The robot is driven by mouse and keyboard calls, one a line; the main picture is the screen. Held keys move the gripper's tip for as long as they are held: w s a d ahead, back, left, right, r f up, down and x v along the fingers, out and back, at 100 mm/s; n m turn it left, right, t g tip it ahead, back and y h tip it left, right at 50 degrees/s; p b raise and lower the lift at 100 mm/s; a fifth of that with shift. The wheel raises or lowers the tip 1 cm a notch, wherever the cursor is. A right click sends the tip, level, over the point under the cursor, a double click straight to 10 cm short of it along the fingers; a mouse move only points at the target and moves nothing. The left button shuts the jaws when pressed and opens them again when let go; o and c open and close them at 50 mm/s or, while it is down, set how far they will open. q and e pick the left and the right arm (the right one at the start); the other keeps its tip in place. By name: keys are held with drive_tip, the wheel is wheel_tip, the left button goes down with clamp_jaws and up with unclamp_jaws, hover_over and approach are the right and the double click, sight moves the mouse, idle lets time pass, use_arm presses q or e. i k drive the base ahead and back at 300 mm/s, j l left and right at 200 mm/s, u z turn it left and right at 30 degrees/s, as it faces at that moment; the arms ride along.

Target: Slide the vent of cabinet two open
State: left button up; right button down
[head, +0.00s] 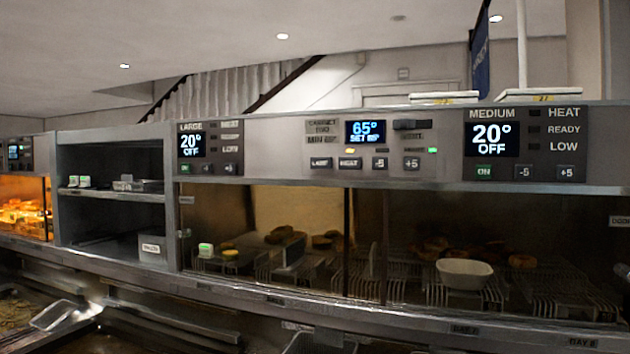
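The control panel of cabinet two (285,135) is in the middle of the head view, with a small plate (322,126) that seems to read "cabinet two". Its display (365,131) shows 65° and "set". To the right of the display is a dark slider (413,124), which looks like the vent control; the lettering under it is too blurred to read surely. I cannot tell whether it stands open or closed. A green light (433,150) glows below it. Neither of my grippers is in view.
Panels marked "large" (209,150) and "medium" (525,144) flank it, both reading 20° and off. Below, a glazed cabinet holds wire racks, browned food and a white bowl (465,273). Open shelves (110,193) stand left. A metal ledge (390,318) runs along the front.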

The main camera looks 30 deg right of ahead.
sight(402, 123)
drive_tip(key=z, duration=1.3)
